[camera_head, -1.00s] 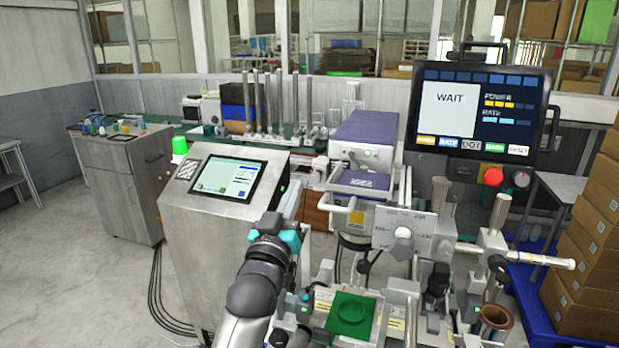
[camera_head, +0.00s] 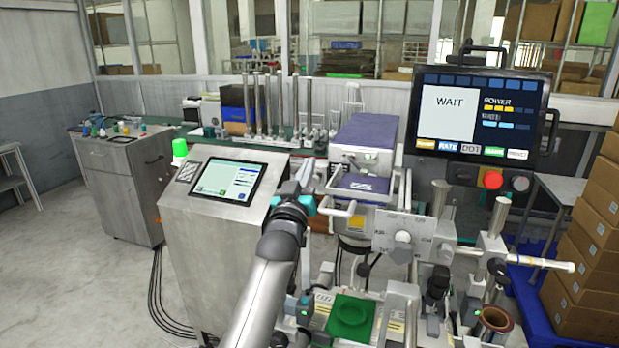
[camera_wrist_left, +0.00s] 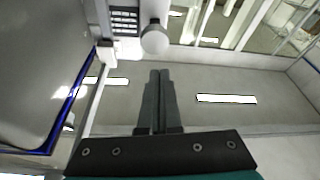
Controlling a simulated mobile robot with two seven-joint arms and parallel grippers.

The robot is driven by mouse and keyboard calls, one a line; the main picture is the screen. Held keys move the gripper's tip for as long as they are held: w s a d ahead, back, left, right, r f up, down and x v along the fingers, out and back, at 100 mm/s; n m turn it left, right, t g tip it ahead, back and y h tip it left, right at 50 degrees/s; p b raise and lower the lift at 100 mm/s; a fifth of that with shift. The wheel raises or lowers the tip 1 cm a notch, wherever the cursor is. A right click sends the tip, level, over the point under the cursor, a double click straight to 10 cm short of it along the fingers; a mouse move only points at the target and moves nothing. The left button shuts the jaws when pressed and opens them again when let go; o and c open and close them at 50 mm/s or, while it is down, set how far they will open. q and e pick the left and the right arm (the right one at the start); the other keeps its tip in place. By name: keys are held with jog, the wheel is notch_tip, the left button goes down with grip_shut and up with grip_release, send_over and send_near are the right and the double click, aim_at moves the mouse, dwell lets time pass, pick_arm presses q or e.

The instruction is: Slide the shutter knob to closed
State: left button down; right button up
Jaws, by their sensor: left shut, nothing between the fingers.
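My left gripper (camera_head: 307,168) reaches up beside the left side of the purple-topped unit (camera_head: 364,134). In the left wrist view its two fingers (camera_wrist_left: 159,76) are together with nothing between them. A pale round knob (camera_wrist_left: 154,40), which looks like the shutter knob, is just beyond the fingertips, with a visible gap in the picture. It is beside a dark slotted panel (camera_wrist_left: 125,20). I cannot read any open or closed marks there. In the head view I cannot make out this knob clearly. My right gripper is not in view.
A steel console with a tilted screen (camera_head: 225,179) stands left of my arm. A large WAIT monitor (camera_head: 480,115) stands at the back right.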

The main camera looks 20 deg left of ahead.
aim_at(312, 185)
pick_arm(q)
jog(key=shift+d+f, duration=0.2)
jog(key=shift+f, duration=0.85)
notch_tip(312, 185, down, 4)
jog(key=b, duration=0.2)
jog(key=shift+s+f+b, duration=0.1)
jog(key=shift+b, duration=0.25)
